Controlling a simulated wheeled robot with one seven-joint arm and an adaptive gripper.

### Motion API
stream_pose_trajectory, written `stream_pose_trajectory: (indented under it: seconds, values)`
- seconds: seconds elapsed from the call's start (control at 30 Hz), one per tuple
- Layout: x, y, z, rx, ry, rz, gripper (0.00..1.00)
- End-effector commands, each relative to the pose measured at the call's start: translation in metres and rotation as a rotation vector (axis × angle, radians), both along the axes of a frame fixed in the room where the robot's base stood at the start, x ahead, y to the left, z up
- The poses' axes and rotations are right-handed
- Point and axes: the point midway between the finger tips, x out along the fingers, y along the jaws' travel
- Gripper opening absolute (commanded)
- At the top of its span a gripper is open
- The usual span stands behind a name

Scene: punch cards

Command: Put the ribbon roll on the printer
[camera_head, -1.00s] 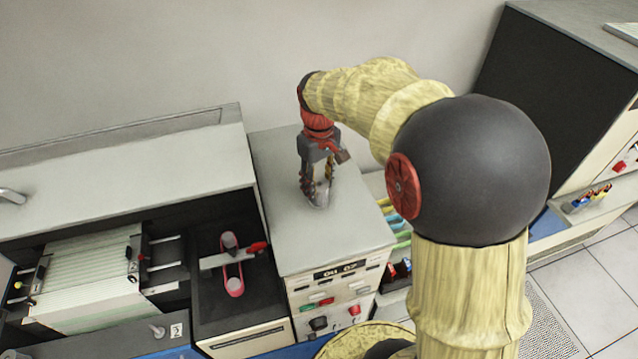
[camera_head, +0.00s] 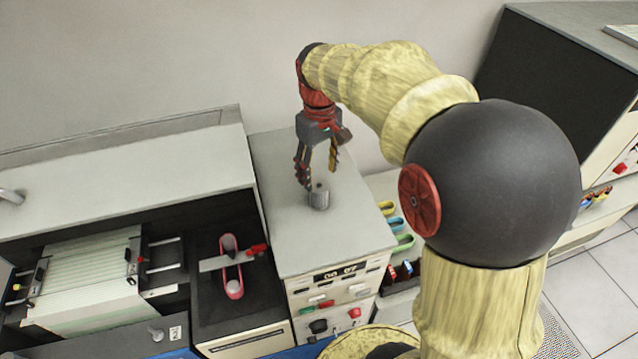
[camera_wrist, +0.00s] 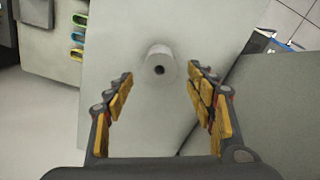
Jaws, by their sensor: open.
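A small grey cylinder with a dark hole in its top, which looks like the ribbon roll (camera_head: 319,198), stands upright on the flat grey top of a cabinet with a front panel (camera_head: 345,235). No label shows which unit is the printer. My gripper (camera_head: 317,176) is open and empty, with its fingers pointing down just above and behind the roll. In the wrist view the roll (camera_wrist: 160,66) lies beyond and between the spread fingertips, with a gap on each side. The gripper (camera_wrist: 160,80) does not appear to touch it.
Left of the cabinet is a dark recessed unit (camera_head: 213,300) with a pink loop (camera_head: 231,262) and a red-tipped lever (camera_head: 257,249). A stack of pale cards (camera_head: 85,280) lies farther left. Coloured loops (camera_head: 398,225) hang at the right. The cabinet top around the roll is clear.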

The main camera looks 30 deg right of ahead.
Motion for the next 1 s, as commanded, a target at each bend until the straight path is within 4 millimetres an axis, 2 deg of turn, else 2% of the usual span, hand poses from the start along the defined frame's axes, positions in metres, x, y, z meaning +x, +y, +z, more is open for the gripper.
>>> stream_pose_trajectory:
  seconds: [0.1,0.3,0.47,0.57,0.67,0.8,1.0]
  values:
    - [0.001,0.0,0.024,-0.001,-0.002,0.0,0.55]
    - [0.0,0.0,0.054,0.0,0.0,0.0,0.55]
    - [-0.001,0.002,0.066,-0.001,-0.002,0.0,0.55]
    - [-0.009,0.011,0.072,-0.008,-0.027,-0.004,0.55]
    - [-0.027,0.031,0.079,-0.019,-0.078,-0.012,0.55]
    - [-0.067,0.068,0.084,-0.031,-0.19,-0.035,0.55]
    - [-0.129,0.111,0.07,-0.014,-0.362,-0.074,0.55]
